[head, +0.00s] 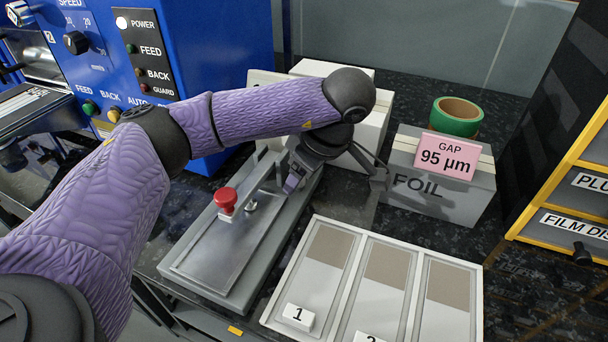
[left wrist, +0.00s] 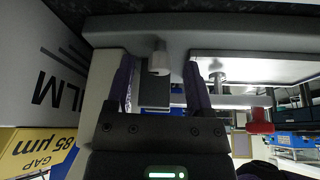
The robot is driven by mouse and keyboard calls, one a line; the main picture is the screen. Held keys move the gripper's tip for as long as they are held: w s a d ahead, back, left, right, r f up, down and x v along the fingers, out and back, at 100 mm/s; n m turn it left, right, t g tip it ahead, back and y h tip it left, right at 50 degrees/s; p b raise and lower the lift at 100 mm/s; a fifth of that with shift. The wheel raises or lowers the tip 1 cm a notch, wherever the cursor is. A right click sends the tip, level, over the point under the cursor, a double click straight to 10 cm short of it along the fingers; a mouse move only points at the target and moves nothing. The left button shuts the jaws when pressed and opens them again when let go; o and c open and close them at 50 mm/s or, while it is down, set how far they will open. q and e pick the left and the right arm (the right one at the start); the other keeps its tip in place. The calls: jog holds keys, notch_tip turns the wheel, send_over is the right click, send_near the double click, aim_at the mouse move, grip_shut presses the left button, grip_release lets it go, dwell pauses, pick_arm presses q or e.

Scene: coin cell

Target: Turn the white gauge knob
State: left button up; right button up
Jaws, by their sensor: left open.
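The white knob (left wrist: 159,62) shows in the left wrist view as a small pale cylinder on the edge of a grey base (left wrist: 250,35). In the head view I cannot make it out; my arm hides that area. My left gripper (head: 293,182) points down at the far end of the grey gauge base (head: 185,280). In the left wrist view its two fingers (left wrist: 159,75) are apart, one on each side of the white knob, with gaps visible. A red knob (head: 226,199) stands on the metal plate of the base; it also shows in the left wrist view (left wrist: 261,120).
A tray (head: 350,275) with numbered compartments lies right of the base. A grey FOIL box (head: 460,205) with a pink gap card (head: 445,156) and green tape roll (head: 456,117) stands behind it. A blue machine (head: 215,50) is at back left. A yellow-edged rack (head: 560,180) is at right.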

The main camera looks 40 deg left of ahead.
pick_arm(q)
jog(key=c, duration=0.3)
grip_shut()
